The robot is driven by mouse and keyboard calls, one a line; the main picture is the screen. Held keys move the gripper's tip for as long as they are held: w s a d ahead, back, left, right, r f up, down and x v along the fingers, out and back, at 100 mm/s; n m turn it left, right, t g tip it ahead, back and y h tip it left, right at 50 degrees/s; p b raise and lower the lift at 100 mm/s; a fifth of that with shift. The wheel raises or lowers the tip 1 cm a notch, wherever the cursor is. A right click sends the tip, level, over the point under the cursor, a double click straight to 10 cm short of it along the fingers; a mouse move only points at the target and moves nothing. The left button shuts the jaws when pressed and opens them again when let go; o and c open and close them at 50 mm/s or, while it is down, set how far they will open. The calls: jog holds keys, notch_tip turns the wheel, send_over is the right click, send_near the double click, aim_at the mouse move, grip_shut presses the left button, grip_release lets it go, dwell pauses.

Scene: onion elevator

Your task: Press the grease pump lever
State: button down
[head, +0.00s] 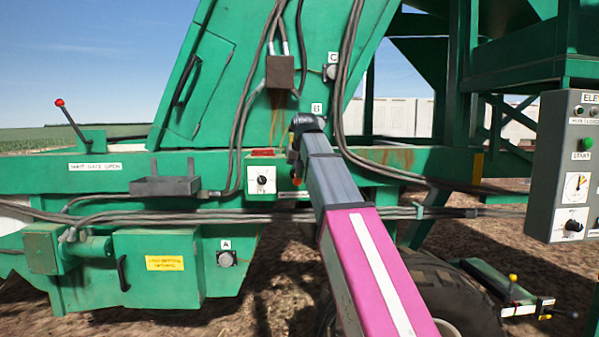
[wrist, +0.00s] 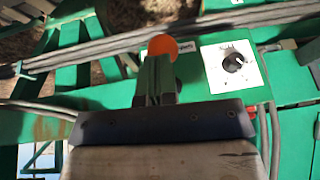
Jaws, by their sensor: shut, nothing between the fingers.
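An orange ball knob (wrist: 163,45), which looks like the end of the grease pump lever, shows just beyond my fingertips in the wrist view. In the head view the orange knob (head: 297,181) is small, left of my arm and above a small label. My gripper (wrist: 158,65) is shut and empty, pointed at the knob; whether it touches it I cannot tell. In the head view my gripper (head: 294,157) is mostly hidden at the far end of my arm. The lever's shaft is hidden.
A white dial plate (head: 262,180) sits left of my gripper in the head view. Hoses (head: 350,163) run along the green machine. A red-knobbed lever (head: 59,102) stands at far left, a yellow-knobbed lever (head: 513,278) low at right, and a grey control panel (head: 552,160) at right.

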notch_tip(320, 180, down, 9)
jog(key=t, duration=0.4)
jog(key=shift+r, duration=0.2)
dwell(0.4)
jog(key=v, duration=1.4)
jog(key=shift+s+d+f, duration=0.2)
jog(key=shift+s+f, duration=0.05)
dwell(0.9)
